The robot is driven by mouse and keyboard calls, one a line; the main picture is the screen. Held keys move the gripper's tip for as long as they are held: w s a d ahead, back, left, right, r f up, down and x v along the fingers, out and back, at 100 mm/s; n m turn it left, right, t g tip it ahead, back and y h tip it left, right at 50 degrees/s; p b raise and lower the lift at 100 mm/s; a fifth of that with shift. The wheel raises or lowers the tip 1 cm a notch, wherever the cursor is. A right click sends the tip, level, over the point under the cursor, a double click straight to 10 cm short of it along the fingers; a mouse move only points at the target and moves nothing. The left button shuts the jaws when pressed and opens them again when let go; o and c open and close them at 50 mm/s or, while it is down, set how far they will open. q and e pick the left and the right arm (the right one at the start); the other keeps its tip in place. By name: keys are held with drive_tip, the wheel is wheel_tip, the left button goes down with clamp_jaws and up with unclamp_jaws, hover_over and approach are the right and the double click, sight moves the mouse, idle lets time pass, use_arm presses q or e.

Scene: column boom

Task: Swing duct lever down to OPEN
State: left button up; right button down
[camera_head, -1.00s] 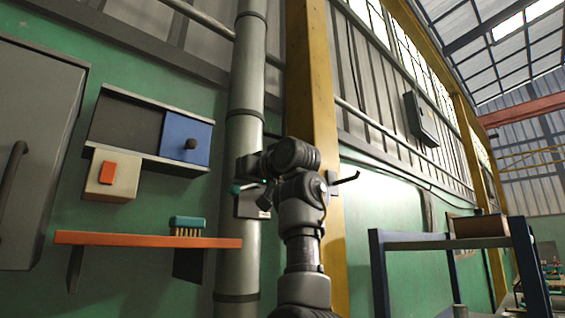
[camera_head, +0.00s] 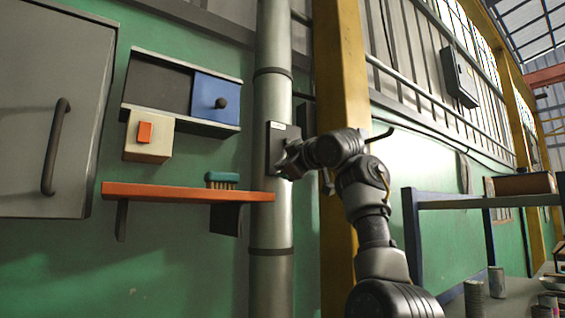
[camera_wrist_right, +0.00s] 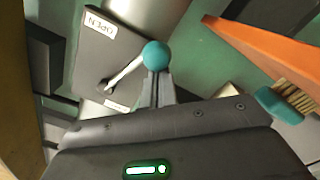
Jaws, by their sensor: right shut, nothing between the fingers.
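The duct (camera_head: 270,225) is a grey vertical pipe with a dark plate (camera_head: 277,133) on it. In the right wrist view the plate (camera_wrist_right: 88,60) bears an OPEN label (camera_wrist_right: 101,22) at one end and another label at the other end. In the head view my right gripper (camera_head: 284,162) covers the lever.
An orange shelf (camera_head: 165,192) with a teal brush (camera_head: 222,180) stands left of the duct. A cream box with an orange button (camera_head: 148,137) and a blue panel (camera_head: 215,98) are above it. A yellow column (camera_head: 337,60) is close on the right.

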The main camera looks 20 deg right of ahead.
drive_tip(key=shift+d+f+n, duration=0.15)
drive_tip(key=shift+n, duration=0.15)
idle(0.4)
drive_tip(key=shift+w+a+r+p, duration=0.15)
drive_tip(key=shift+a+r+p, duration=0.15)
drive_tip(key=shift+r+p, duration=0.3)
drive_tip(key=s+r+b, duration=0.1)
drive_tip(key=s+b, duration=0.3)
drive_tip(key=s, duration=0.5)
drive_tip(key=shift+d+r+b, duration=0.3)
drive_tip(key=shift+r+b, duration=0.1)
drive_tip(key=shift+s, duration=0.15)
